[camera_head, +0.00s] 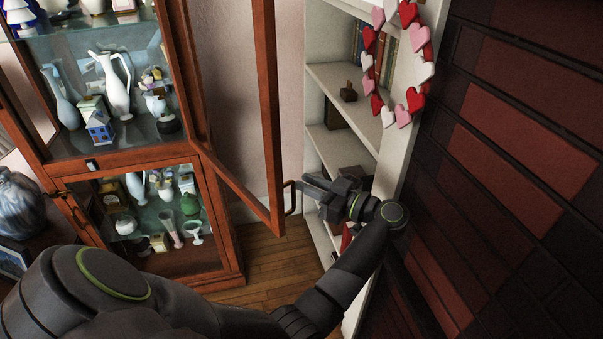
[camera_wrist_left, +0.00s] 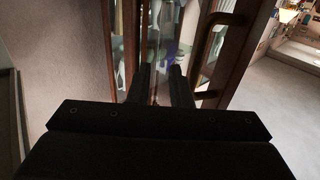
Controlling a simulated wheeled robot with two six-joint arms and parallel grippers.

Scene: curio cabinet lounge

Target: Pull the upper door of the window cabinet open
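The window cabinet (camera_head: 222,262) is a reddish-brown wooden case with glass shelves, at the left of the head view. Its upper door (camera_head: 272,110), a wood frame with a clear pane, stands swung well out from the case. The door's curved handle (camera_head: 290,198) is near its lower free corner; it also shows in the wrist view (camera_wrist_left: 207,38). My left gripper (camera_head: 309,188) is just right of the handle, pointing at the door. In the wrist view its fingers (camera_wrist_left: 160,80) are apart with nothing seen between them; the handle lies right of them. My right gripper is out of view.
Vases and a blue house ornament (camera_head: 99,127) stand on the cabinet shelves. A white bookcase (camera_head: 335,80) with a heart wreath (camera_head: 417,100) stands behind my left gripper. A dark red panelled surface (camera_head: 510,150) fills the right. Wooden floor (camera_head: 265,262) shows below the door.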

